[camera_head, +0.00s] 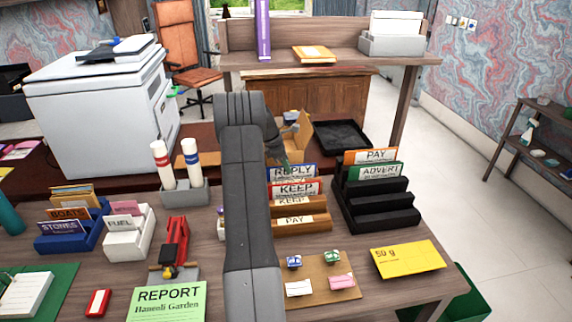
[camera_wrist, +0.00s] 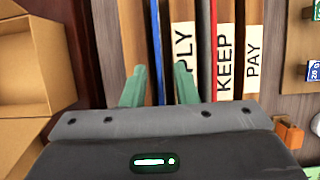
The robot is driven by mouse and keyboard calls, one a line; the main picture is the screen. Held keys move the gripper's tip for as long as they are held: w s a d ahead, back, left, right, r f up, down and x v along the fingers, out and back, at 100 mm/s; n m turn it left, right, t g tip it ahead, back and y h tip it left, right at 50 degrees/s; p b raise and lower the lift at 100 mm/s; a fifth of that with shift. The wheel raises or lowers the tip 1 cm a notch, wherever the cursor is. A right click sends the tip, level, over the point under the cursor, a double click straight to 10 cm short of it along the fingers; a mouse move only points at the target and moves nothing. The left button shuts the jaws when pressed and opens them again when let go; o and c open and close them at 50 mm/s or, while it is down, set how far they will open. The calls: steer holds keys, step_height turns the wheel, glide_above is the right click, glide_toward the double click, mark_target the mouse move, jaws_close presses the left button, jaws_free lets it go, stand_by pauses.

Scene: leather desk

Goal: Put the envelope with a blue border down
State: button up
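The envelope with a blue border (camera_head: 292,167) stands in the back slot of a wooden rack (camera_head: 312,223), behind a REPLY label. In the wrist view its thin blue edge (camera_wrist: 157,45) runs between my fingertips, seen nearly from above. My gripper (camera_wrist: 160,80) is open, with one green finger on each side of the blue edge and clear gaps. In the head view my arm hides most of the gripper.
A red-bordered envelope (camera_head: 294,187) stands in front, at KEEP. An open cardboard box (camera_head: 298,128) and a black tray (camera_head: 342,135) lie behind. A yellow 50 g envelope (camera_head: 407,260) lies front right.

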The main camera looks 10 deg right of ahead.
steer(key=b+v, duration=0.1)
steer(key=v, duration=1.1)
